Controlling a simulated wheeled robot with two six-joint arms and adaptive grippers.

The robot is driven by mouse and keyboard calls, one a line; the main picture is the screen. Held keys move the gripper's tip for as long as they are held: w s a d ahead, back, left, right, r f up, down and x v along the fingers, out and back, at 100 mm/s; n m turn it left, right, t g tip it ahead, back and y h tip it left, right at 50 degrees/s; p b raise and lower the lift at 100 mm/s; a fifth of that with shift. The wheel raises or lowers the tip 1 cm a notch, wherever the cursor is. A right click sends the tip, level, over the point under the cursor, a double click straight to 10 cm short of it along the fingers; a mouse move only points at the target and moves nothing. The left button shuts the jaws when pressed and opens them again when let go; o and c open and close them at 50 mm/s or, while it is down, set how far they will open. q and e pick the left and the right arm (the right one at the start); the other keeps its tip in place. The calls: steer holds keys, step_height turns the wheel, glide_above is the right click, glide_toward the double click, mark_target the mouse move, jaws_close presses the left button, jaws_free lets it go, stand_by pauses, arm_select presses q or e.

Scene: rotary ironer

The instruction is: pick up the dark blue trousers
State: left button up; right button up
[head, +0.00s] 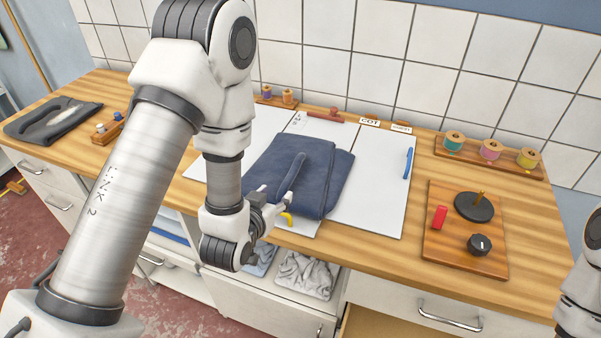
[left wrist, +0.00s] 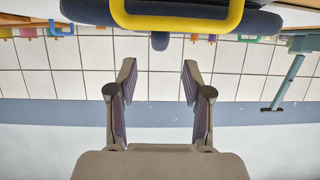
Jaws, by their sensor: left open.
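The dark blue trousers (head: 325,184) lie folded on a white board (head: 377,205) on the wooden counter, with a raised ridge along the top. In the left wrist view they show as a dark blue edge (left wrist: 88,11) across the top. A yellow loop (left wrist: 180,22) crosses that edge; a bit of yellow (head: 288,218) also shows at their front in the head view. My left gripper (head: 278,190) is open at the trousers' front left edge. In the wrist view the space between its fingers (left wrist: 158,68) holds no cloth. I cannot tell whether it touches them. My right gripper is out of view.
A wooden panel (head: 438,252) with a knob and red switch lies to the right. Spools (head: 490,150) stand behind it. A dark folded garment (head: 50,120) lies far left. Below the counter, an open compartment holds grey cloth (head: 305,275). Tiled wall stands behind.

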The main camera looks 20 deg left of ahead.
mark_target(285, 184)
arm_select(q)
steer(key=shift+w+f+b, duration=0.15)
steer(key=shift+f+b, duration=0.3)
steer(key=shift+b, duration=0.05)
steer(key=shift+w+a, duration=0.1)
steer(key=shift+w, duration=0.15)
steer(key=x, duration=0.1)
steer(key=p+x, duration=0.1)
steer(key=x, duration=0.1)
steer(key=p+x, duration=0.1)
steer(key=x, duration=0.1)
steer(key=shift+w+r, duration=0.2)
steer(key=shift+r, duration=0.15)
steer(key=shift+w+f, duration=0.1)
jaws_close()
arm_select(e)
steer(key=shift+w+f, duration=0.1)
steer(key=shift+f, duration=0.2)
